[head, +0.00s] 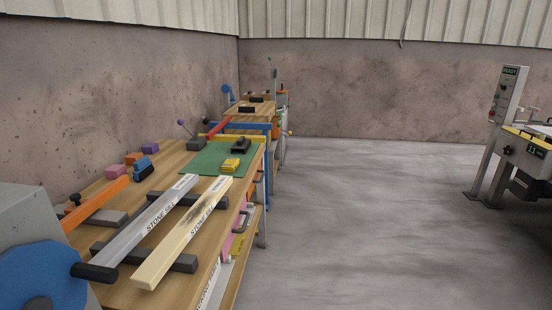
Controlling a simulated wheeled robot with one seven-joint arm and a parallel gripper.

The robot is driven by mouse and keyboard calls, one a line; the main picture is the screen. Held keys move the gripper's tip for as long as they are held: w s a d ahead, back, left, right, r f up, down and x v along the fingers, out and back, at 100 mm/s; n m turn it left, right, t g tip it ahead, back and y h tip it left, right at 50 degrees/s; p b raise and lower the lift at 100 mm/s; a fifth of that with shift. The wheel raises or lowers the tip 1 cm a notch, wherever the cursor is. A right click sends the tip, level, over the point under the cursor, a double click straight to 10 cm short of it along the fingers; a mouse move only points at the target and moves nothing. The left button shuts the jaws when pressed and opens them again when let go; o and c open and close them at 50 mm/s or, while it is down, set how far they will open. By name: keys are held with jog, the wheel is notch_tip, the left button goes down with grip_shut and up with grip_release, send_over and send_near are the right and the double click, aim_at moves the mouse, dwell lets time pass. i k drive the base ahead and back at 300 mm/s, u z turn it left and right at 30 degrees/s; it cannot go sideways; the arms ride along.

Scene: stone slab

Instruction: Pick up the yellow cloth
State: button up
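A small yellow item (231,165) lies on the green mat (204,158) near the right edge of the wooden workbench. It has dark marks and looks block-like; I cannot tell whether it is a cloth. Another yellow item (238,246) shows partly on the shelf under the bench, beside a pink thing, and may be folded cloth; it is too small to be sure. My gripper is not in view.
Two long "STONE SILL" bars, one grey (148,222) and one cream (184,232), lie on dark supports on the bench (122,290). A grey machine with a blue disc (42,277) stands at front left. The floor (370,220) is clear; another machine (522,150) stands far right.

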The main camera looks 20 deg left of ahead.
aim_at(230, 164)
jog(key=i, duration=1.2)
jog(key=u, duration=0.7)
jog(key=i, duration=1)
jog(key=u, duration=0.9)
jog(key=i, duration=0.7)
